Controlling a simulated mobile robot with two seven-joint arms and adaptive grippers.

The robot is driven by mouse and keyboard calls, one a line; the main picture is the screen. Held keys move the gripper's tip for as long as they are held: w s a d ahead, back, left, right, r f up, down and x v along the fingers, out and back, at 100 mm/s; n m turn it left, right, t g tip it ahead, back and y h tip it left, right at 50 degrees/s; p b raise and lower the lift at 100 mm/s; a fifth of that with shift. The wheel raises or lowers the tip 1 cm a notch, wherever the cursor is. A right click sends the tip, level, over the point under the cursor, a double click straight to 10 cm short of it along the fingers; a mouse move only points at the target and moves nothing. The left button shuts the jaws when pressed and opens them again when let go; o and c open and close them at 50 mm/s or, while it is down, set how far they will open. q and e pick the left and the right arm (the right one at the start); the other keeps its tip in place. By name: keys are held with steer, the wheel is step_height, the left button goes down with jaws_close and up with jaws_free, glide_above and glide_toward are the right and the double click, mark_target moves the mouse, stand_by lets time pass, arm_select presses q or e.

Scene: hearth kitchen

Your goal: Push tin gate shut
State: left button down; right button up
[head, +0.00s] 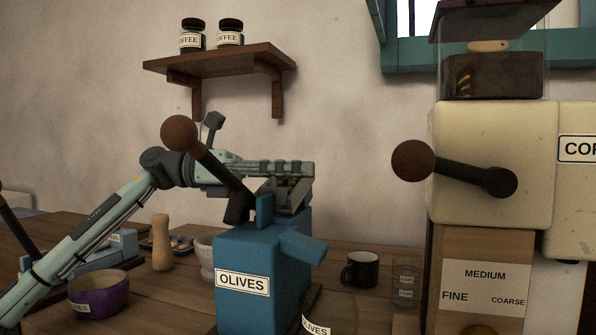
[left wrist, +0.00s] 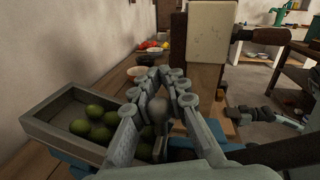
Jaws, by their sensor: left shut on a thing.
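The blue olive tin (head: 255,255), labelled OLIVES, stands on the wooden counter with a chute on its right side. A dark lever with a brown ball knob (head: 179,132) rises from its top to the left. I cannot make out which part is its gate. My left gripper (head: 306,170) is above the tin's top. In the left wrist view, its fingers (left wrist: 157,84) come together around a rounded grey piece (left wrist: 158,112), partly hidden by them. A grey tray (left wrist: 57,107) holding several green olives is just left of the fingers. What looks like my right gripper (left wrist: 268,116) shows at the right, blurred.
A cream grinder (head: 490,150) with its own brown-knobbed lever stands at the right. A black mug (head: 361,270) and a glass (head: 405,275) stand between it and the tin. A purple bowl (head: 98,297) and a wooden grinder (head: 161,245) are left. A shelf (head: 222,58) hangs above.

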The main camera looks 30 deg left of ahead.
arm_select(q)
steer(key=c, duration=1.5)
jaws_free()
steer(key=shift+f, duration=0.25)
steer(key=shift+c, duration=0.2)
steer(key=shift+a, duration=0.1)
steer(key=v, duration=1.1)
steer(key=shift+s+a, duration=0.2)
steer(key=shift+a, duration=0.15)
steer(key=shift+r, duration=0.1)
